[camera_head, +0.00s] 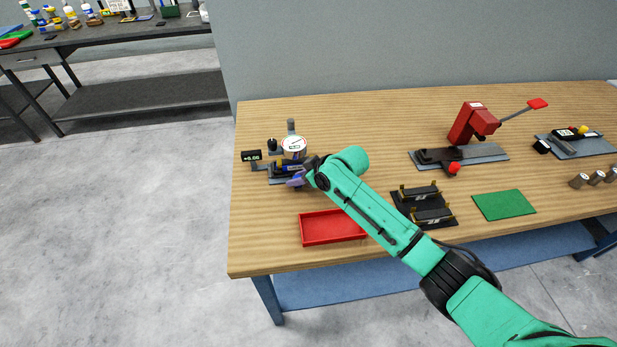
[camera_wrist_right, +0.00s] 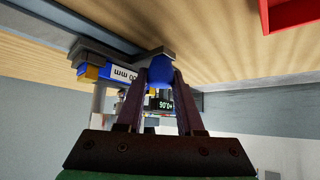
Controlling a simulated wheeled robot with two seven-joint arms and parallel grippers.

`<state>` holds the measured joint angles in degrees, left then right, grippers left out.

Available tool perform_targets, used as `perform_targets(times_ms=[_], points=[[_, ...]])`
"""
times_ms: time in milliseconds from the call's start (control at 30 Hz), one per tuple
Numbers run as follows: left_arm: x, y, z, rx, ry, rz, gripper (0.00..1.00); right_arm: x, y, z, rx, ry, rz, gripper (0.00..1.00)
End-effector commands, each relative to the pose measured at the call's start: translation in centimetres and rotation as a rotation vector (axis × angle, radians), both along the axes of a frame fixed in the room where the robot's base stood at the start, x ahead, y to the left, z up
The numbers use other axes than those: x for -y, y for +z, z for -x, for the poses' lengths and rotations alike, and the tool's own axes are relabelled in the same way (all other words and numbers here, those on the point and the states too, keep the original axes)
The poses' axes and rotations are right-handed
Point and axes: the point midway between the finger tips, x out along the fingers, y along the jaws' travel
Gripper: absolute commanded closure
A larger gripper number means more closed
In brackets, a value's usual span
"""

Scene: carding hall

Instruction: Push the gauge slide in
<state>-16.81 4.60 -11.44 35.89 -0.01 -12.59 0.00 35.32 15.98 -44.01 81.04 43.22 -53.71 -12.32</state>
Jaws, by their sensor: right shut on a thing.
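The gauge stands at the left end of the wooden table, with a round white dial (camera_head: 293,145) and a small black digital readout (camera_head: 251,156). The readout also shows upside down between my fingers in the right wrist view (camera_wrist_right: 159,105). A blue block marked in mm (camera_wrist_right: 105,74) sits in the gauge. My right gripper (camera_head: 297,181) is at the front of the gauge. In the right wrist view its two dark fingers are shut on a blue knob (camera_wrist_right: 159,66) at the end of the gauge slide. The arm hides part of the gauge's right side. My left gripper is out of view.
A red tray (camera_head: 331,240) lies under my right forearm's left side. A black fixture (camera_head: 424,221), a green mat (camera_head: 504,204) and a red lever press (camera_head: 473,125) stand to the right. The table's left edge is close to the gauge.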

Motion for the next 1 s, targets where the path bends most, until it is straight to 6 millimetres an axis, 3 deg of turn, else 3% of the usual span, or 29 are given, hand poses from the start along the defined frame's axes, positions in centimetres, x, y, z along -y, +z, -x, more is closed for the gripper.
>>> perform_targets(times_ms=[200,233,300,733,1000], points=[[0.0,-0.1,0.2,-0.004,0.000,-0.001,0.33,-0.4,0.0,0.1,0.000,0.006,-0.008,1.00],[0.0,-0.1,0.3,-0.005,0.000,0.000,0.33,-0.4,0.1,0.1,0.000,0.006,-0.009,0.52],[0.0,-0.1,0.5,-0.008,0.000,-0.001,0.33,-0.4,0.1,0.1,0.001,0.006,-0.009,0.34],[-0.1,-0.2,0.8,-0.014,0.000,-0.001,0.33,0.3,0.6,0.4,0.001,0.004,-0.007,0.34],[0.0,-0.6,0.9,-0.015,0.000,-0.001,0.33,3.1,4.2,2.9,0.004,0.005,-0.003,0.34]])
